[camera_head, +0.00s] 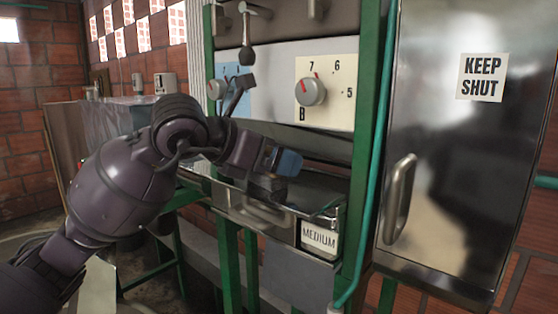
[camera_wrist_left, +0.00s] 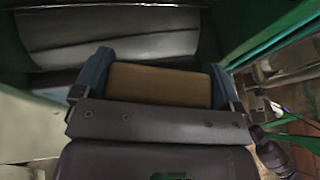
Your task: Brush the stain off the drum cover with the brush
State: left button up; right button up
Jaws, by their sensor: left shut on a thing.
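My left gripper (camera_head: 284,161) reaches in from the left, in front of the machine, above its metal tray. In the left wrist view its blue fingers (camera_wrist_left: 148,82) are shut on a tan block, which looks like the brush (camera_wrist_left: 160,85). In the head view the gripper hides most of the brush. The drum cover seems to be the grey curved metal (camera_head: 325,143) behind the gripper; it also shows in the left wrist view (camera_wrist_left: 110,45). I cannot tell whether the brush touches it. I cannot make out the stain. My right gripper is not in view.
A dial (camera_head: 311,91) with numbers is on the panel above. The tray (camera_head: 262,212) and a "MEDIUM" label (camera_head: 319,239) are below. Green posts (camera_head: 375,130) frame the opening. A steel cabinet (camera_head: 450,150) marked "KEEP SHUT" stands to the right.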

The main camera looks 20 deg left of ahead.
pick_arm(q)
jog(key=shift+a, duration=0.3)
jog(key=shift+w+a, duration=0.15)
jog(key=shift+a, duration=0.05)
jog(key=shift+w+a+f, duration=0.1)
jog(key=shift+w+a, duration=0.2)
jog(key=shift+a, duration=0.45)
jog(key=shift+a+b, duration=0.3)
jog(key=shift+a, duration=0.05)
